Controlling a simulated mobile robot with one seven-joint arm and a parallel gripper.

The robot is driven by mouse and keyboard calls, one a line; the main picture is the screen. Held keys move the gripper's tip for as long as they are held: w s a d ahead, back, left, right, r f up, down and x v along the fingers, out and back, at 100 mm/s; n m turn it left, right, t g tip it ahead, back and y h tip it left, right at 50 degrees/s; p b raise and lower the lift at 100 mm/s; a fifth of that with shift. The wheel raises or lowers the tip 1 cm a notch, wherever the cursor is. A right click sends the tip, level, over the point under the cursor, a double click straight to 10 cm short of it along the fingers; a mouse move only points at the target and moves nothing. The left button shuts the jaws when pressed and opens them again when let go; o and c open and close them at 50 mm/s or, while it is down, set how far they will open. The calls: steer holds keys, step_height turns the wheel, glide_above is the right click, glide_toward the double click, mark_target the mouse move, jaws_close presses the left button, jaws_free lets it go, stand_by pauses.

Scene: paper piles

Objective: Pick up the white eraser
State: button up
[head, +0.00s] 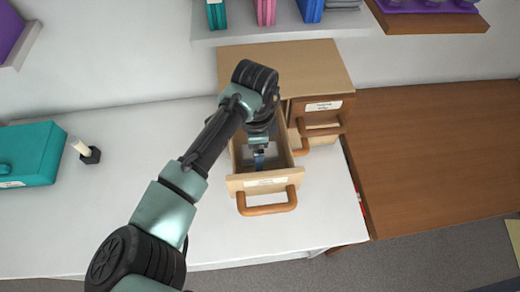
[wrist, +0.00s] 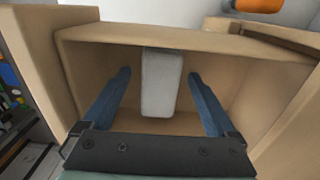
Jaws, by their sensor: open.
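The white eraser (wrist: 161,84) is a pale grey-white block with rounded edges inside the open wooden drawer, seen in the wrist view. My gripper (wrist: 160,78) is open, with one blue finger on each side of the eraser and a gap between each finger and it. In the head view my gripper (head: 259,160) reaches down into the drawer (head: 266,183), and the eraser cannot be made out there. Whether the fingertips touch the drawer floor cannot be told.
The drawer walls stand close around my gripper. The wooden cabinet (head: 285,62) is behind, with more drawers at its right. A brown table (head: 440,150) is at right.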

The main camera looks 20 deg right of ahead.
jaws_close()
stand_by(0.4)
steer(key=shift+r, duration=0.15)
step_height(320, 180, up, 10)
steer(key=shift+f+b, duration=0.1)
steer(key=shift+b, duration=0.4)
steer(key=c, duration=0.8)
jaws_free()
steer(key=c, duration=0.5)
steer(key=shift+s, duration=0.1)
